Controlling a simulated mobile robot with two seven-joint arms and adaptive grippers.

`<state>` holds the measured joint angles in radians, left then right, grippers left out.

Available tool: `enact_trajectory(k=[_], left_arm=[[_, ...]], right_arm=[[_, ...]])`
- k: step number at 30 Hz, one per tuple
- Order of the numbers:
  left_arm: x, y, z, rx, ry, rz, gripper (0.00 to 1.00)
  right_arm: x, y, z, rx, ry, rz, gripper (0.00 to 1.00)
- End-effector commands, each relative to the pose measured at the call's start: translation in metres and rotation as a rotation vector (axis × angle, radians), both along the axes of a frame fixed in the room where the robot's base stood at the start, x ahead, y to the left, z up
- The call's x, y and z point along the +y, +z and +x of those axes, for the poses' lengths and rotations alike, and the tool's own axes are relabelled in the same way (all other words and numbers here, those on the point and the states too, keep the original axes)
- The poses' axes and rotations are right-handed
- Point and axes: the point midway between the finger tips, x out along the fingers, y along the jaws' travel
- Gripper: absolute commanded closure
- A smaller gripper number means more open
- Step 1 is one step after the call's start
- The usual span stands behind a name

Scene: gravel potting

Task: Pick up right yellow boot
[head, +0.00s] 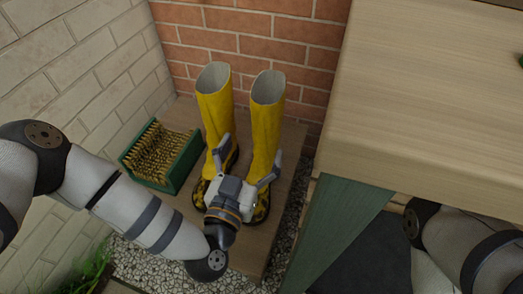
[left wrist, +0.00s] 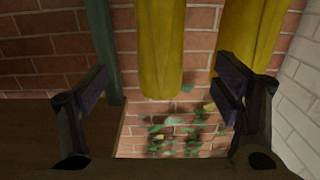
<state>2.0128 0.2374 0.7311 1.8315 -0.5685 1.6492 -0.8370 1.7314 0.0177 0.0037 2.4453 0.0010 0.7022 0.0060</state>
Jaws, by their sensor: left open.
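Two tall yellow rubber boots stand upright side by side on a wooden board in the head view. The right yellow boot (head: 266,115) is beside the left yellow boot (head: 214,110). My left gripper (head: 247,160) is open in front of the boots, its fingers spread. It hides part of their lower portions. In the left wrist view, which appears upside down, the right boot (left wrist: 160,50) hangs between the open fingers (left wrist: 170,90). The left boot (left wrist: 250,35) is partly behind the right-hand finger. Contact with either boot cannot be told. My right gripper is out of view.
A green box brush (head: 187,168) with bristles stands left of the boots. Brick walls are close behind and left. A wooden table (head: 430,100) with a green leg (head: 335,225) stands at the right. Gravel (head: 150,265) surrounds the board.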

Motion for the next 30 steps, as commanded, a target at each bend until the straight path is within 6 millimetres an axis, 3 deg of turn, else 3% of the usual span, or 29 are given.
enact_trajectory(k=[6, 18, 26, 30], left_arm=[[-0.012, -0.002, 0.045, -0.004, 0.004, 0.0, 0.17], [-0.03, 0.0, 0.107, 0.001, 0.002, 0.001, 0.17], [-0.033, 0.005, 0.113, 0.0, 0.0, 0.0, 0.17], [-0.033, 0.005, 0.113, 0.0, 0.0, 0.0, 0.45]], right_arm=[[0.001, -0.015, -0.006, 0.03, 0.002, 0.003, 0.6], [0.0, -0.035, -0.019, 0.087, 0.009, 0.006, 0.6], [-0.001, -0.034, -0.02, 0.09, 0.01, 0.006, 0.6], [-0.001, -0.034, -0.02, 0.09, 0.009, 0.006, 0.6]])
